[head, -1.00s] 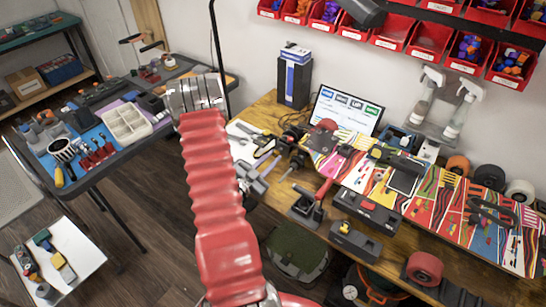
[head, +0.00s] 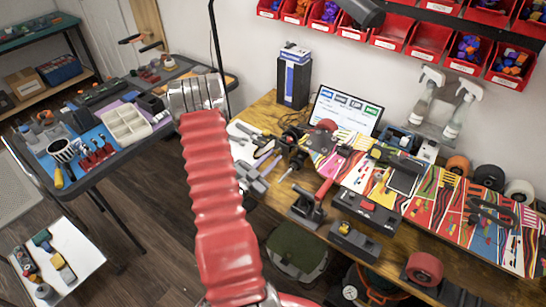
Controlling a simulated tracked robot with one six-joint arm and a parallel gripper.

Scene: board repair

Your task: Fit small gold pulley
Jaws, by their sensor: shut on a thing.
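My red ribbed arm (head: 212,190) crosses the left middle of the head view. A grey part that looks like my gripper (head: 262,172) shows beside it, over the left end of the wooden bench (head: 262,112). The gripper is small here and partly hidden by the arm. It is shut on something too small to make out. I cannot pick out the small gold pulley for sure. A dark block (head: 354,240) with small yellow parts stands at the bench's front edge, right of the gripper.
A colourful patterned board (head: 440,212) with wheels beside it lies along the bench. A screen (head: 345,108), spray bottles (head: 461,110) and red bins (head: 430,38) are behind. A grey side table (head: 82,182) with tools and a white tray (head: 128,124) stands at left. Dark floor lies between.

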